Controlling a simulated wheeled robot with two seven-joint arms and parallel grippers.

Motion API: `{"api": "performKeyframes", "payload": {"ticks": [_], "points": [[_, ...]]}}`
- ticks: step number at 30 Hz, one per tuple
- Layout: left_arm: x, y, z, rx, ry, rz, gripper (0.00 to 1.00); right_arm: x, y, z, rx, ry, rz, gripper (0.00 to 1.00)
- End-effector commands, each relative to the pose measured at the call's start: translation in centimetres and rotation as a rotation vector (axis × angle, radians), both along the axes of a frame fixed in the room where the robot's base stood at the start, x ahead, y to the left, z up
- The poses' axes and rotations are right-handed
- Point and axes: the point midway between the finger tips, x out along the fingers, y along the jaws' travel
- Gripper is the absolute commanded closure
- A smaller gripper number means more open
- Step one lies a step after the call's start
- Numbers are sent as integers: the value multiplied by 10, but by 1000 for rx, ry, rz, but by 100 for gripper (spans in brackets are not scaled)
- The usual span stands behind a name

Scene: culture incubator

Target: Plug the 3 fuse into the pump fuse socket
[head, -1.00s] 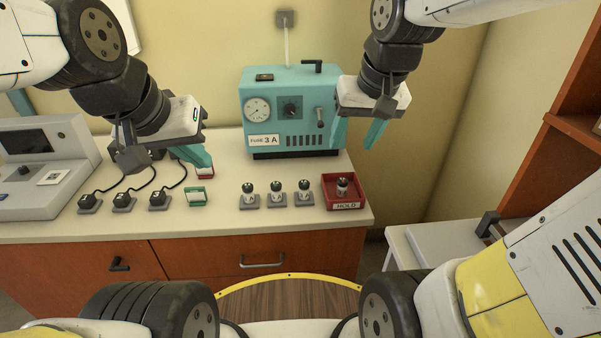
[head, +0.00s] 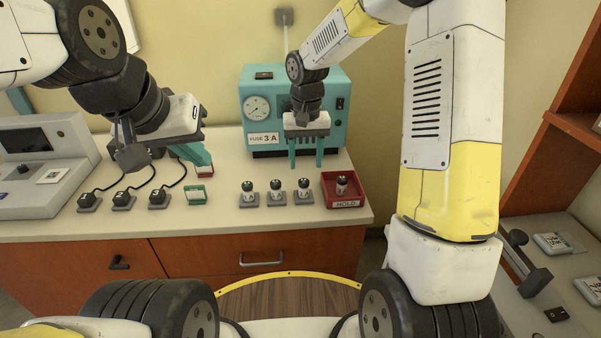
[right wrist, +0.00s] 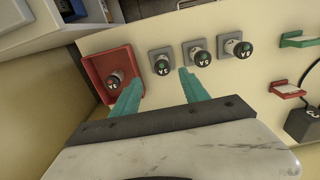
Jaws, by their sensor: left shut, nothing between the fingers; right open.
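The teal pump (head: 337,88) stands at the back of the counter, with a "FUSE 3 A" label (head: 263,139) and a dark fitting (head: 264,75) on top. Three fuses stand in grey holders: a left one (head: 247,186), a middle one (head: 275,186) and a right one (head: 303,185). Another fuse (head: 342,185) stands in the red HOLD tray (head: 346,203). My left gripper (head: 205,163) is shut and empty.
Three black plugs with cables, one of them here (head: 122,200), sit on the counter's left near a grey console (head: 45,165). Green (head: 197,197) and red (head: 205,170) holders stand near my left gripper. The counter's front strip is clear.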

Motion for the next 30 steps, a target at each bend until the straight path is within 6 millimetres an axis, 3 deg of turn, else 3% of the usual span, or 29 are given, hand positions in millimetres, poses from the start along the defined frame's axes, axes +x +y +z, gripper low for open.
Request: {"api": "performKeyframes", "payload": {"ticks": [4, 19, 30], "points": [[0, 0, 0, 0, 0, 0, 100, 4, 4, -10, -2, 14, -2, 47], [0, 0, 0, 0, 0, 0, 100, 4, 4, -16, -3, 16, -2, 47], [0, 0, 0, 0, 0, 0, 100, 4, 4, -65, -3, 18, -1, 47]]}}
